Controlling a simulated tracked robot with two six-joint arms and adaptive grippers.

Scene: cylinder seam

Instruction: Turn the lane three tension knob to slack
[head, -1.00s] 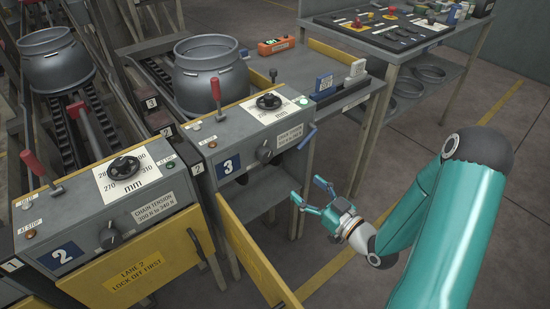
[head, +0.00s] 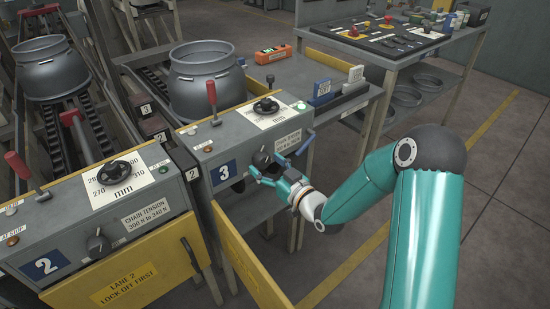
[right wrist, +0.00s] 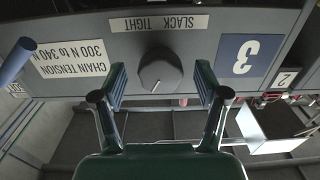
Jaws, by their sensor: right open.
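The lane three tension knob (head: 262,158) is a dark round knob on the front of the grey lane three box, right of its blue 3 plate (head: 223,173). My right gripper (head: 267,169) is open just in front of it. In the right wrist view the knob (right wrist: 158,74) shows upside down between the two spread fingers (right wrist: 160,88), with a clear gap on each side. A pale mark shows near the knob's lower edge there, pointing away from the SLACK TIGHT label (right wrist: 158,23). Contact with the knob is not visible. My left gripper is out of view.
A blue lever (head: 305,144) sticks out close right of the knob. A CHAIN TENSION plate (head: 287,141), a red lever (head: 212,98) and a black handwheel (head: 266,107) are on the same box. A yellow barrier (head: 245,255) stands below. Lane two's similar box (head: 95,215) is at left.

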